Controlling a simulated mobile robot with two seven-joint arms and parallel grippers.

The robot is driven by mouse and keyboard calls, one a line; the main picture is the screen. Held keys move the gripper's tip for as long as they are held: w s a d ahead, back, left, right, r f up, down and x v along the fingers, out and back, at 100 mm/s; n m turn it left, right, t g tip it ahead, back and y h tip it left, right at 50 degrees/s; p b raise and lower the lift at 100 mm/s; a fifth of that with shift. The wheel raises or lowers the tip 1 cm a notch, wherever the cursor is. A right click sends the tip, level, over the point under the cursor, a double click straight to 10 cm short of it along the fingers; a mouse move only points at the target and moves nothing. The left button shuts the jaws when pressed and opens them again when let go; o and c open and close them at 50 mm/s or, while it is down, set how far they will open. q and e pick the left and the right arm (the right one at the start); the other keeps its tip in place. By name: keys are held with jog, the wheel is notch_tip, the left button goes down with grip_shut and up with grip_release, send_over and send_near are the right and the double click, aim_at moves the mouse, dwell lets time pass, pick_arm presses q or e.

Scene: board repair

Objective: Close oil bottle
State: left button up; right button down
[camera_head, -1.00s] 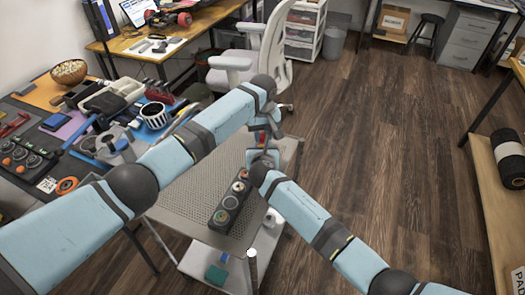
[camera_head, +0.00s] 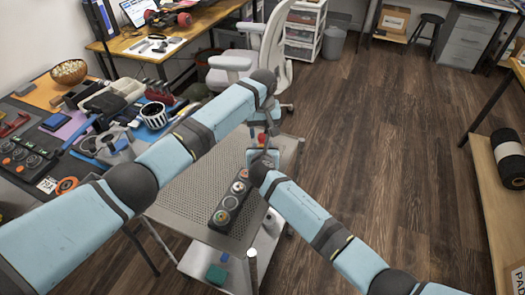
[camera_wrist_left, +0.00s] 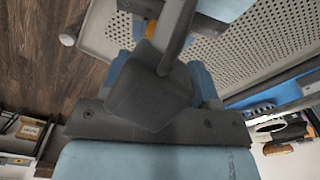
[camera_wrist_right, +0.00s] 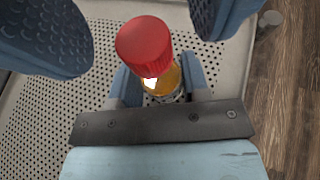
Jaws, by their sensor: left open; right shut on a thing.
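The oil bottle (camera_wrist_right: 166,82) holds amber oil and shows in the right wrist view below its red cap (camera_wrist_right: 144,46). The cap is at the bottle's top; whether it is seated fully I cannot tell. My right gripper (camera_wrist_right: 157,84) is shut on the bottle, one finger on each side. My left gripper (camera_wrist_right: 135,25) is open, its two padded fingers wide apart on either side of the cap and clear of it. In the head view a bit of red cap (camera_head: 262,138) shows near the grippers; the arms hide most of the bottle.
The grippers are over a perforated metal cart top (camera_head: 185,190). A dark control box with knobs (camera_head: 231,201) lies on it close to my right arm. A cluttered workbench (camera_head: 20,110) stands to the left, and a white chair (camera_head: 270,55) is behind the cart.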

pick_arm(q)
jog(key=shift+r, duration=1.55)
jog(key=shift+c, duration=0.3)
jog(key=shift+d+r+n, duration=0.1)
jog(key=shift+r+n, duration=0.2)
notch_tip(320, 180, up, 2)
jog(key=shift+r+n, duration=0.15)
jog(key=shift+n, duration=0.85)
jog(key=shift+r+n, duration=0.3)
jog(key=shift+n, duration=0.1)
jog(key=shift+f, duration=0.1)
jog(key=shift+f, duration=3.95)
